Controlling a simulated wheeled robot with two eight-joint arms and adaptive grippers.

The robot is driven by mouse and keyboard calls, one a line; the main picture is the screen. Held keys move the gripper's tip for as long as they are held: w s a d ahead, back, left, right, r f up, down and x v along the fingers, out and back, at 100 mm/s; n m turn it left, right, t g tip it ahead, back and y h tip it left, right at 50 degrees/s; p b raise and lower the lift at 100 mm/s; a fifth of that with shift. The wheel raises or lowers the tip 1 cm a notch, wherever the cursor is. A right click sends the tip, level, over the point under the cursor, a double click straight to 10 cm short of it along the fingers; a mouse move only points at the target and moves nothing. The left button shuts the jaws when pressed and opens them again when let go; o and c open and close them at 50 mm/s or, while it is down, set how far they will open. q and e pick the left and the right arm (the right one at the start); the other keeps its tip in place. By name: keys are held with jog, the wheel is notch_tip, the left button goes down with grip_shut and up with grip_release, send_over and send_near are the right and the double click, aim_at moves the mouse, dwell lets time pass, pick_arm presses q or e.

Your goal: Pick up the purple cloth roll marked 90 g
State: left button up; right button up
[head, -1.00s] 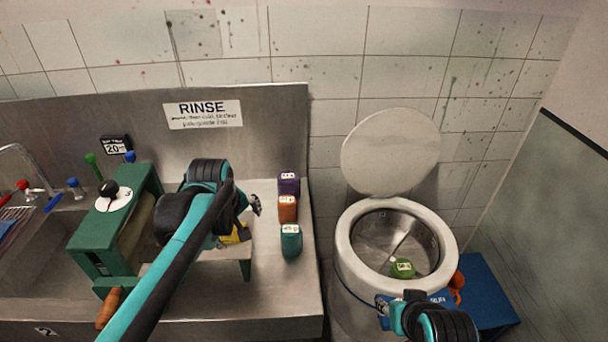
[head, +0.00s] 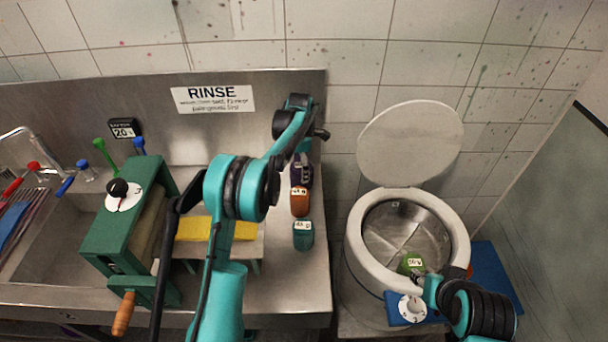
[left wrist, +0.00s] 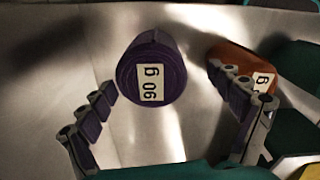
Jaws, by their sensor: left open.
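The purple cloth roll (left wrist: 152,72) shows its end with a 90 g label in the left wrist view, on the steel counter. In the head view the purple roll (head: 301,172) is at the back of a row near the counter's right edge, partly hidden by my left arm. My left gripper (left wrist: 165,125) is open and empty, one finger on either side in the picture, with the roll ahead between and beyond the fingertips. I cannot tell its exact distance. In the head view my left gripper (head: 308,134) is over the back of the row. My right gripper's fingers are not clearly seen.
An orange roll (head: 299,202) is close in front of the purple one, behind a finger in the wrist view; a teal roll (head: 303,236) is nearer. A green press (head: 125,225) is left. A steel bucket with white rim (head: 352,240) holds a green roll (head: 411,264).

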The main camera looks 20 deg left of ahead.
pick_arm(q)
jog(key=f, duration=0.2)
jog(key=f+b, duration=0.1)
jog(key=f, duration=0.2)
jog(key=w+f, duration=0.1)
jog(key=f, duration=0.1)
jog(key=shift+a+f+b, duration=0.1)
jog(key=shift+f+b, duration=0.15)
jog(key=shift+b, duration=0.05)
jog(key=shift+s+r, duration=0.1)
jog(key=shift+c, duration=0.4)
jog(key=c, duration=1.2)
